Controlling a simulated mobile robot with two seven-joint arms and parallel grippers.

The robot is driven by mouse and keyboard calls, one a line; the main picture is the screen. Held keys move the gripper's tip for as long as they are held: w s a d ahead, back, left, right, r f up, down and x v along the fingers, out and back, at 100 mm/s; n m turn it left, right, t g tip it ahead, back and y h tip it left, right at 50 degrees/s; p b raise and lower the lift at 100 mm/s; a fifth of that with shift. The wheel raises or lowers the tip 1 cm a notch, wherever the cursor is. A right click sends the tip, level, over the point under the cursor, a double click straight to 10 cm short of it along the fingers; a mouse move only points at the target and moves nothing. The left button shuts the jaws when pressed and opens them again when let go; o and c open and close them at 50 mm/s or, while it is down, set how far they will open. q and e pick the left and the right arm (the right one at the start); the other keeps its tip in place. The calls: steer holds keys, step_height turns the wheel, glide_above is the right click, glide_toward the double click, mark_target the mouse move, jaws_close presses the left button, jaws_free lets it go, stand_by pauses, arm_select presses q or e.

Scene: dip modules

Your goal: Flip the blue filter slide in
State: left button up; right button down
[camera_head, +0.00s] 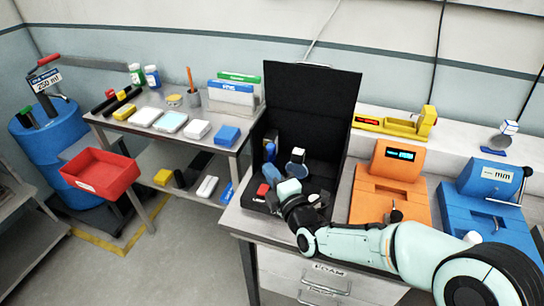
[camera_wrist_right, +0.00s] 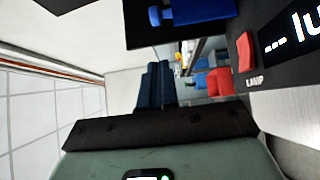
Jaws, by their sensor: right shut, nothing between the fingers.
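A blue piece with a small knob (camera_wrist_right: 198,12), likely the filter slide, lies along a black panel at the top of the right wrist view. In the head view a blue upright piece (camera_head: 270,151) stands inside the open black box (camera_head: 312,105); I cannot tell for sure that it is the same piece. My right gripper (camera_head: 269,172) is inside the box, near its left side. Its dark blue fingers (camera_wrist_right: 154,84) are together, with nothing between them. They look apart from the blue piece. My left gripper is out of view.
A red lamp switch (camera_wrist_right: 247,52) and a lit display (camera_wrist_right: 293,38) are close on the right in the wrist view. A blue-and-white round part (camera_head: 297,158) stands in the box. Orange (camera_head: 385,200) and blue (camera_head: 478,208) instruments stand right of it.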

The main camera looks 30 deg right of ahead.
mark_target(272, 157)
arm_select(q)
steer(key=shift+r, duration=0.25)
arm_select(e)
steer(key=w+d, duration=0.2)
steer(key=w, duration=0.1)
steer(key=w+d, duration=0.1)
steer(key=w, duration=0.1)
steer(key=shift+d, duration=0.1)
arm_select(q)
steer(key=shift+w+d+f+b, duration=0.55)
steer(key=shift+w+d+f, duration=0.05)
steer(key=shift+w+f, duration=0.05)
arm_select(e)
steer(key=shift+w+d, duration=1)
steer(key=shift+d, duration=0.25)
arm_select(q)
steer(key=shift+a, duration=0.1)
arm_select(e)
steer(key=shift+f, duration=0.1)
